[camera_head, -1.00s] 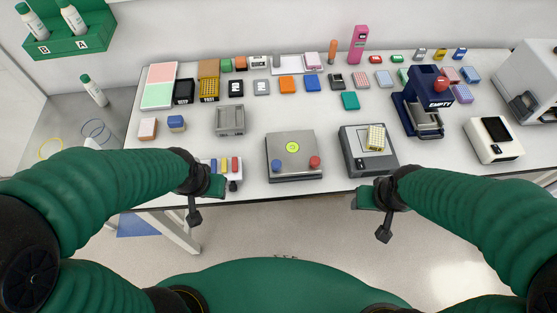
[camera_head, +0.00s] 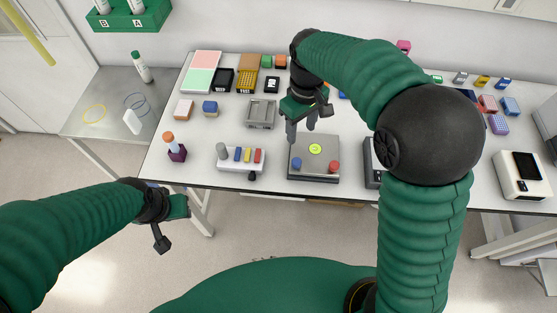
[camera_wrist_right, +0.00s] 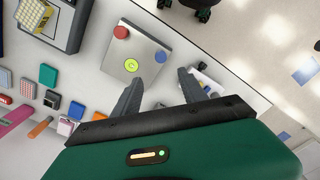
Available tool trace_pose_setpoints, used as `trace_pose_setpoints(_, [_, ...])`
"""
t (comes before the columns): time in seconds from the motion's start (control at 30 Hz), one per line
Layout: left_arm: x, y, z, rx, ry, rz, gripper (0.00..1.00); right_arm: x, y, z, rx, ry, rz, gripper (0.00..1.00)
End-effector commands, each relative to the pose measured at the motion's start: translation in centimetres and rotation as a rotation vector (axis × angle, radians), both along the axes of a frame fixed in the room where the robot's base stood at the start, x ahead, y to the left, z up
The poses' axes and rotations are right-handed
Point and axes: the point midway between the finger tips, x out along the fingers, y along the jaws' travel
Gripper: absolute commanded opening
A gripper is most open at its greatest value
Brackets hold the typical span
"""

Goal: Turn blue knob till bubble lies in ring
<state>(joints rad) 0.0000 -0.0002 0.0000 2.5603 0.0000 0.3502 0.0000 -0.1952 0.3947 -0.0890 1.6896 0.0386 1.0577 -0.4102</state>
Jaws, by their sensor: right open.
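The levelling plate (camera_head: 326,142) is a grey square block on the table in the head view. It carries a blue knob (camera_head: 296,163) at its front left, a red knob (camera_head: 333,167) at its front right and a yellow-green round level (camera_head: 315,149). The bubble and ring are too small to tell apart. My right gripper (camera_head: 301,128) is open and empty above the plate's back left. In the right wrist view the blue knob (camera_wrist_right: 160,57) lies just beyond the gap between the open fingers (camera_wrist_right: 160,80), apart from both. My left gripper (camera_head: 170,228) hangs off the table's front edge.
A white block with coloured pegs (camera_head: 240,160) and a purple holder (camera_head: 177,152) stand left of the plate. A grey metal block (camera_head: 261,114) lies behind to the left. My right arm hides much of the table's right half.

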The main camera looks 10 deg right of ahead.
Motion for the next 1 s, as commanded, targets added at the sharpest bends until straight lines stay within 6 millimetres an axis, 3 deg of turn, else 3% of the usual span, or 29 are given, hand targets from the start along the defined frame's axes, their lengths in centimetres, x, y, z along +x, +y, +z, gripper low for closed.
trace_pose_setpoints(0.17, [0.0, 0.0, 0.2, 0.0, 0.0, 0.0, 0.36, 0.0, 0.0, -1.9, -0.001, 0.008, 0.004, 0.5])
trace_pose_setpoints(0.7, [0.0, 0.0, 1.9, 0.0, 0.0, 0.0, 0.36, -0.1, -0.1, -14.9, -0.001, 0.005, 0.001, 0.5])
trace_pose_setpoints(0.83, [0.0, 0.0, 2.0, 0.0, 0.0, 0.0, 0.36, -0.1, -0.1, -16.4, 0.0, 0.002, 0.002, 0.5])
trace_pose_setpoints(1.0, [0.0, 0.0, 2.0, 0.0, 0.0, 0.0, 0.36, 0.0, 0.0, -16.8, 0.0, 0.0, 0.002, 0.5])
